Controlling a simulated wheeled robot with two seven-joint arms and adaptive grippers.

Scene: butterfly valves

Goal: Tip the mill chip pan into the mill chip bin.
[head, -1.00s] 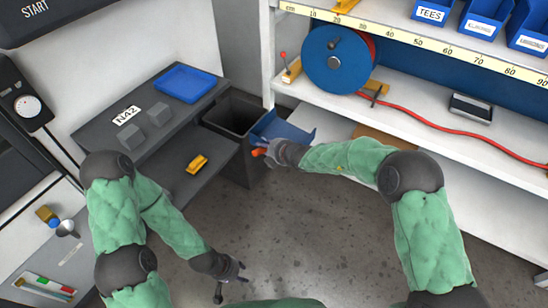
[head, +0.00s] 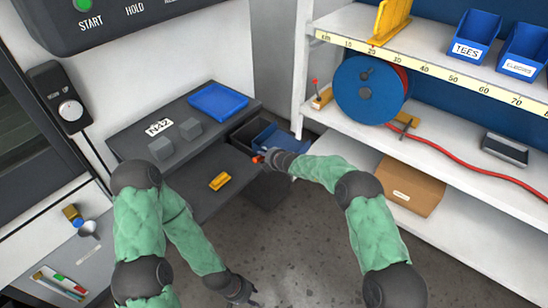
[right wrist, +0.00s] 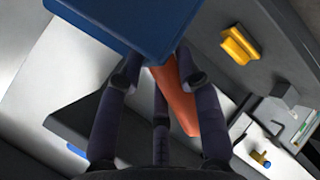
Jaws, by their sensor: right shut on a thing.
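The mill chip pan (head: 284,137) is blue with an orange handle; in the head view it is at the right part of the dark bin's opening. My right gripper (head: 262,158) is shut on the orange handle (right wrist: 176,98), with the blue pan (right wrist: 125,22) beyond it in the right wrist view. The dark mill chip bin (head: 243,129) stands beside the dark bench; my arm and the pan hide part of it. I cannot see chips or judge the pan's exact tilt. My left gripper (head: 247,291) looks open and empty, low over the floor.
A dark bench (head: 140,127) holds a blue tray (head: 217,101), grey blocks and an N42 label. A yellow part (head: 220,181) lies on its lower shelf. White shelving (head: 320,112) with a blue hose reel (head: 366,88) and cardboard box (head: 409,187) stands right.

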